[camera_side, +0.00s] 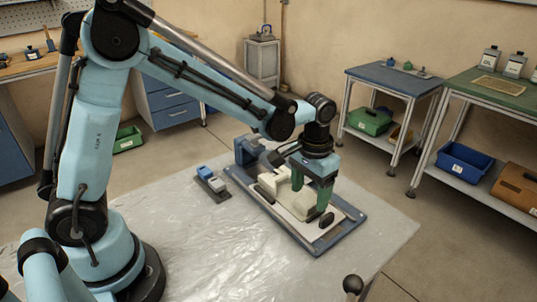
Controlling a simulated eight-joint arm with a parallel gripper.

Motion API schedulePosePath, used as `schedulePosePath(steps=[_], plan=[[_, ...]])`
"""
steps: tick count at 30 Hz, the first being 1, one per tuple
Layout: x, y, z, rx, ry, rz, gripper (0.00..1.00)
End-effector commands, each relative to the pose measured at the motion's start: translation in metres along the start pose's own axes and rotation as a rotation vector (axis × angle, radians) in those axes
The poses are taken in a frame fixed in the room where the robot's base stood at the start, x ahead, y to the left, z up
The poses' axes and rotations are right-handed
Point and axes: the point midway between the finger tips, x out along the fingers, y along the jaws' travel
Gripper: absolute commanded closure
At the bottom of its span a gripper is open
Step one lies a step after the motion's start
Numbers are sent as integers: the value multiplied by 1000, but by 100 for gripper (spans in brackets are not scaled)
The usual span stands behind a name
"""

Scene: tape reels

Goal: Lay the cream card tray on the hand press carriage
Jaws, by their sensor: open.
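A cream block-like piece (290,200), which looks like the cream card tray, sits over the pale bed, which looks like the carriage. My gripper (311,197) is over the press, pointing down, with its green fingers apart. The fingers are at the cream piece and hide part of it. I cannot tell whether they touch it or whether it rests flat on the bed.
A small blue-and-grey item (211,182) lies left of the press. A blue-topped table (392,80) and a green-topped bench (495,92) stand at the back right. A dark ball-topped knob (352,285) rises at the front. The sheet (215,250) is clear in front.

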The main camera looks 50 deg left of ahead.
Motion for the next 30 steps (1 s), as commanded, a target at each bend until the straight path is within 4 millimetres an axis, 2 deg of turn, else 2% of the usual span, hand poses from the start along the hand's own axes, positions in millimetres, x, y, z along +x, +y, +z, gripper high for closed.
schedulePosePath(steps=[9, 15, 23, 26, 30], plan=[[-58, 0, 0, 0, 0, 0, 28], [-87, 0, 0, -1, 0, 0, 28], [-104, -1, 2, -1, 6, 1, 28], [-109, -7, 8, -3, 37, 6, 28], [-116, -21, 27, -4, 130, 19, 28]])
